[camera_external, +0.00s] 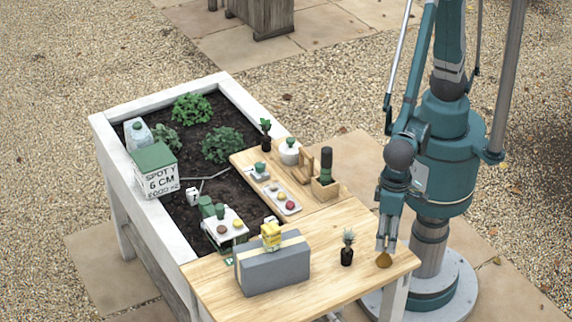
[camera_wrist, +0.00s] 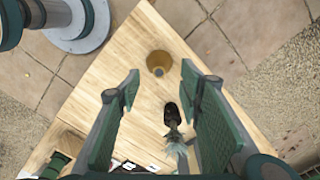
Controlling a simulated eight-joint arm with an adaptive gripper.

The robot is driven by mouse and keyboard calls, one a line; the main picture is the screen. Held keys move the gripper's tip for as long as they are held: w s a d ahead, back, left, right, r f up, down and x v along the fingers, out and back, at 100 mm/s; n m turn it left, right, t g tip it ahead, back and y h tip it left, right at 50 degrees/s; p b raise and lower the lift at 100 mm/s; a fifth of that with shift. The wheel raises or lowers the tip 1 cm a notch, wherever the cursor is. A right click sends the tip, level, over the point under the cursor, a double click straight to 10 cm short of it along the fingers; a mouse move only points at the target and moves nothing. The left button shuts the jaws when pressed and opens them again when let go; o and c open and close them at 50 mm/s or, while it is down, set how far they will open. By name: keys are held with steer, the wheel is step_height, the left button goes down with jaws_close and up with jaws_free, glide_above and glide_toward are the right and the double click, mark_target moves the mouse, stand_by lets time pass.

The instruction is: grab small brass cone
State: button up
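The small brass cone (camera_external: 384,260) stands near the right corner of the wooden bench top, just below my gripper (camera_external: 387,244) in the external view. In the wrist view the brass cone (camera_wrist: 158,62) shows from above as a round gold-brown shape, ahead of and between my two fingers. My gripper (camera_wrist: 160,82) is open, with its green-padded fingers wide apart and nothing held between them. In the external view the fingertips are close above the cone; I cannot tell whether they touch it.
A small plant in a black pot (camera_external: 347,255) stands left of the cone; it also shows between the fingers in the wrist view (camera_wrist: 172,114). A grey box (camera_external: 272,270) with a yellow item on top stands further left. The wood around the cone is clear; the bench edge is close.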

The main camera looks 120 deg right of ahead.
mark_target(387, 258)
steer(key=shift+f, duration=0.25)
steer(key=shift+d+f+b, duration=0.1)
steer(key=shift+f+b, duration=0.5)
steer(key=shift+f, duration=2)
steer(key=shift+c, duration=0.2)
steer(key=c, duration=1)
